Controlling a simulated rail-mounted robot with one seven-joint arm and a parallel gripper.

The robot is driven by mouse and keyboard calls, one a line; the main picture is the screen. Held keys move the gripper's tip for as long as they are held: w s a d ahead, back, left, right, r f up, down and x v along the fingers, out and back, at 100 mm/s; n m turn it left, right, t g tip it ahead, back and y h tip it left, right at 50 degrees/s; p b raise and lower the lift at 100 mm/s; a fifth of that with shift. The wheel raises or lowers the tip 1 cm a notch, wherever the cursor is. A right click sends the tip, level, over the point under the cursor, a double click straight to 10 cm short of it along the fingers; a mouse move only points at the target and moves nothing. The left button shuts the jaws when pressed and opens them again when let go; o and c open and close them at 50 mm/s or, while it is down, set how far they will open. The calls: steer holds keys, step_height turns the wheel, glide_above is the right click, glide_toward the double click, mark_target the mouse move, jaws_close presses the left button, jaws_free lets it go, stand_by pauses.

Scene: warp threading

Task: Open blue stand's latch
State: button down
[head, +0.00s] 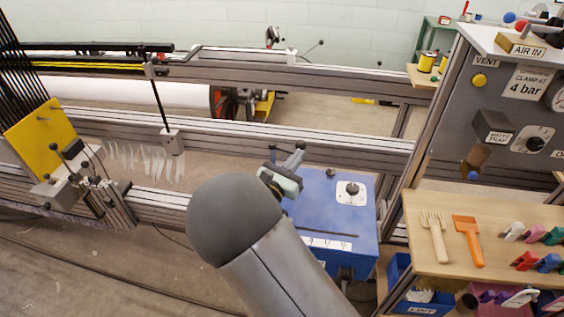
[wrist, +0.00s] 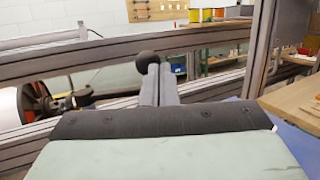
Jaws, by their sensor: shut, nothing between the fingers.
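The blue stand (head: 320,215) is right of centre in the head view, its top partly covered by my arm. A white plate with a dark knob (head: 351,190) is on its top. A sliver of the blue stand (wrist: 298,145) shows at the lower right of the wrist view. My gripper (head: 295,157) is over the stand's back left part, its fingers shut and empty. In the wrist view, a dark ball knob (wrist: 148,60) appears at the tips of my gripper (wrist: 160,72); I cannot tell whether they touch. I cannot clearly make out the latch.
A wooden shelf (head: 415,250) with a comb, an orange tool and coloured clips stands right of the stand. A grey control panel (head: 500,120) rises behind it. Metal rails (head: 300,130) run behind my gripper. A yellow plate (head: 40,138) is at the left.

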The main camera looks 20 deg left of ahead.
steer(key=shift+w+d, duration=0.25)
steer(key=shift+w, duration=0.35)
steer(key=shift+w+d, duration=0.25)
steer(key=shift+w, duration=0.3)
steer(key=b+v, duration=0.2)
steer(key=v, duration=1.5)
steer(key=shift+s, duration=0.2)
